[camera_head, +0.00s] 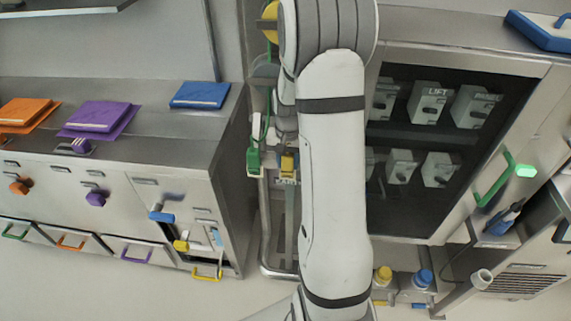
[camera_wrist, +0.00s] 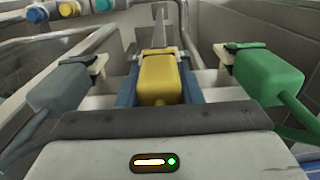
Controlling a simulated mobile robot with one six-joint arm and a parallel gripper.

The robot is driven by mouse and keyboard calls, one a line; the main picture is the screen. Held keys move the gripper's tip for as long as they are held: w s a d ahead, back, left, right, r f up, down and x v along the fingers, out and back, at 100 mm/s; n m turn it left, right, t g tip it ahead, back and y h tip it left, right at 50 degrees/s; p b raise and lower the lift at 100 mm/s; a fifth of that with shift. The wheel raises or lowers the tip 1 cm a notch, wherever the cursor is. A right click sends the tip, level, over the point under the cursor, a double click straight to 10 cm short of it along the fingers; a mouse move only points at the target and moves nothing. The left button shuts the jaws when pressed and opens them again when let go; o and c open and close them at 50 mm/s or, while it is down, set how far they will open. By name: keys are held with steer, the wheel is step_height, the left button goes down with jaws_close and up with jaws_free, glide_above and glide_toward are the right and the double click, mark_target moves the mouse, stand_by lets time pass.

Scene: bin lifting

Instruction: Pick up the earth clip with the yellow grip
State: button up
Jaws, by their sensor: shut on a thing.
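The earth clip with the yellow grip (camera_wrist: 158,80) is in the middle of the wrist view, between the two blue fingers of my gripper (camera_wrist: 157,88). My gripper is shut on its yellow grip. The clip's yellow end also shows in the head view (camera_head: 288,166), just left of my arm. A clip with a green grip (camera_wrist: 266,76) is to the right in the wrist view, and a clip with a grey grip (camera_wrist: 60,86) is to the left. Whether the yellow clip still touches its support is hidden.
The green clip hangs close beside it in the head view (camera_head: 254,162). A metal cabinet with coloured drawer handles (camera_head: 150,190) stands left, with coloured folders on top. An open dark cabinet (camera_head: 430,130) with labelled boxes stands right. A metal pipe (camera_head: 265,230) runs below the clips.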

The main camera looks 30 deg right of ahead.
steer(key=shift+c, duration=1.3)
steer(key=shift+r, duration=0.15)
step_height(320, 180, up, 10)
steer(key=shift+f, duration=0.1)
